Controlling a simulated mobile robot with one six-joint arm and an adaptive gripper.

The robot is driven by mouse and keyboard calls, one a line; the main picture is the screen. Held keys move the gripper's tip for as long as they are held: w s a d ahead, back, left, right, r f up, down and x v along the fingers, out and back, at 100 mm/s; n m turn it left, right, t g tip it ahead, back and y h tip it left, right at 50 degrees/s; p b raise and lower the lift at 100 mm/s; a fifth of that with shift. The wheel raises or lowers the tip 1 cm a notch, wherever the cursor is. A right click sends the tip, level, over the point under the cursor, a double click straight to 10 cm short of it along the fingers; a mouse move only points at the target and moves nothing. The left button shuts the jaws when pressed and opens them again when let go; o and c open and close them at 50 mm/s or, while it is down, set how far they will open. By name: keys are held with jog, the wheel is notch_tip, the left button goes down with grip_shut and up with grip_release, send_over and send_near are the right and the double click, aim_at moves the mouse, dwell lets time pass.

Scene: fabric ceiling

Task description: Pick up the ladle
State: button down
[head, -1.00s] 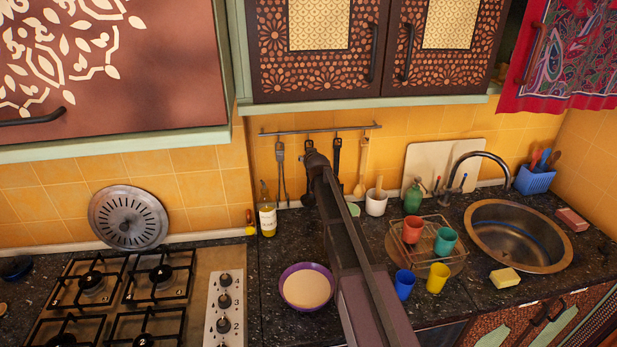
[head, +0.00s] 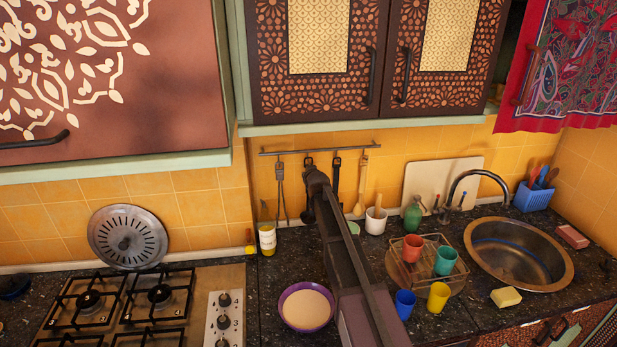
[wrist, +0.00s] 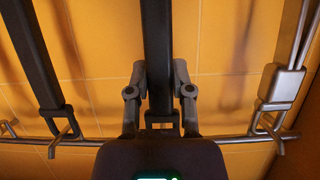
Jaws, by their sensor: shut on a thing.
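In the wrist view my gripper (wrist: 160,78) has its two fingers on either side of a dark, flat handle (wrist: 157,35) and is shut on it. This hanging utensil is likely the ladle, but its bowl is out of view. Its hook end shows close to the rail (wrist: 235,140). In the head view my arm covers the gripper and most of this utensil; a hook (head: 308,159) shows on the rail just above the arm's end.
A dark utensil (head: 336,177) and a wooden spoon (head: 362,185) hang to the right, a metal utensil (head: 281,190) to the left. Below stand an oil bottle (head: 267,238), a purple bowl (head: 306,307) and a cup rack (head: 425,268). Wall cabinets (head: 320,110) overhang the rail.

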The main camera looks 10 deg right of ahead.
jog(key=shift+r+p, duration=0.3)
jog(key=shift+r, duration=0.25)
jog(key=s, duration=1.8)
jog(key=shift+f, duration=0.25)
jog(key=shift+r, duration=0.1)
